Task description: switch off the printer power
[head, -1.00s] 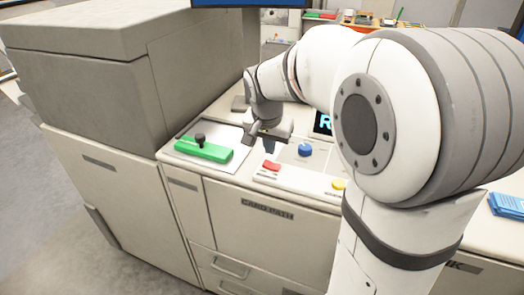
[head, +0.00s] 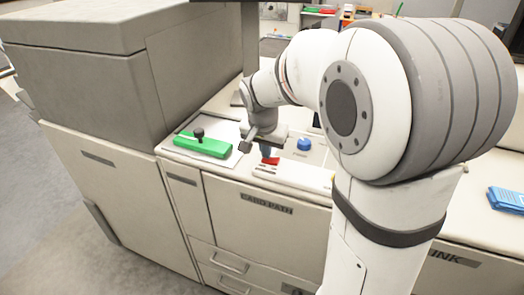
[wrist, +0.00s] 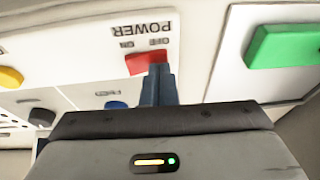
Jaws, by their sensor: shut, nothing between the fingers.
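The red power switch (head: 271,160) sits on the light control panel, just below and right of my gripper (head: 265,152) in the head view. In the wrist view the red switch (wrist: 147,62) lies under upside-down POWER, ON and OFF lettering. My gripper's fingers (wrist: 158,84) are shut with nothing between them and point at the switch. The fingertips overlap the switch's near edge in the wrist view, close to the OFF label. I cannot tell whether they touch it. Which way the switch is set is not clear.
A blue knob (head: 304,144) is right of the switch. A green bar with a black knob (head: 203,146) lies to the left. A yellow button (wrist: 10,77) shows in the wrist view. The tall grey cabinet (head: 95,85) bounds the left side.

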